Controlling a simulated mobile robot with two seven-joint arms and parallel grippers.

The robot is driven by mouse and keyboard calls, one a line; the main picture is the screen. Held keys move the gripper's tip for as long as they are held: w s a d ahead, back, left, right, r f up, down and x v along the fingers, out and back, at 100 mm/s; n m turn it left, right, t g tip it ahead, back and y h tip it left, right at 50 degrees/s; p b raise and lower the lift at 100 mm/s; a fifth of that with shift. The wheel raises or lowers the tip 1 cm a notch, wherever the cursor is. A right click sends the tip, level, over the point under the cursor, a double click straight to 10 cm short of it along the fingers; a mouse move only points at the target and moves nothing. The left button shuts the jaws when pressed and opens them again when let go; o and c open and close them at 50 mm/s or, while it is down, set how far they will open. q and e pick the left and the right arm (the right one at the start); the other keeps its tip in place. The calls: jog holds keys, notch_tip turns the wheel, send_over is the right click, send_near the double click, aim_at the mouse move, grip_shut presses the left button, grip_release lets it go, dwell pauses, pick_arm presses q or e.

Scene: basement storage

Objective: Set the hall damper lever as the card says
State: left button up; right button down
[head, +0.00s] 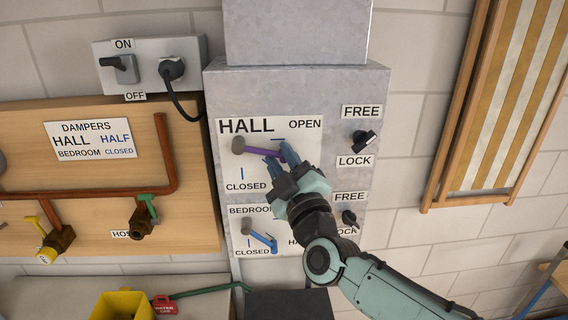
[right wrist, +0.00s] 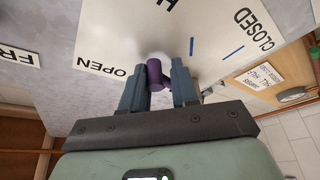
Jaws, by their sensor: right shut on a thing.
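The purple hall lever (head: 262,151) sits on the white HALL plate (head: 226,160), its grey pivot at the left and its arm pointing right, tilted slightly down. My right gripper (head: 279,157) is shut on the lever's outer end; in the right wrist view the purple end (right wrist: 155,76) shows between the two fingers (right wrist: 163,84). OPEN is printed at the plate's upper right, CLOSED at its lower left; the gripper hides the plate's lower right. The card (head: 91,140) reads HALL HALF, BEDROOM CLOSED. My left gripper is not in view.
A black FREE/LOCK knob (head: 363,142) is right of the hall plate. Below are the blue bedroom lever (head: 262,239) and its own knob (head: 350,218), close to my right arm. A switch box (head: 150,62) with a cable is upper left. A folded deck chair (head: 478,125) hangs right.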

pick_arm(q)
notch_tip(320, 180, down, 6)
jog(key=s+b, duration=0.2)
jog(key=b, duration=0.2)
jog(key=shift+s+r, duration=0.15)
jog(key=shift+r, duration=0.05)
pick_arm(e)
jog(key=shift+s+a+f+m+t+h, duration=0.1)
jog(key=shift+a+f+m+t+h, duration=0.45)
jog(key=shift+m, duration=1)
jog(key=shift+w+a+f+m+t+h, duration=0.1)
jog(key=shift+a+f+m+t+h, duration=0.35)
jog(key=shift+m, duration=1.05)
jog(key=shift+s+a+f+m+t+h, duration=0.15)
jog(key=shift+f+m+h, duration=0.6)
jog(key=shift+m, duration=0.8)
pick_arm(q)
jog(key=shift+b, duration=0.3)
pick_arm(e)
jog(key=shift+r+h, duration=0.2)
jog(key=shift+h, duration=0.15)
jog(key=c, duration=1.2)
grip_release()
jog(key=o, duration=0.4)
jog(key=shift+c, duration=0.2)
jog(key=shift+f, duration=0.15)
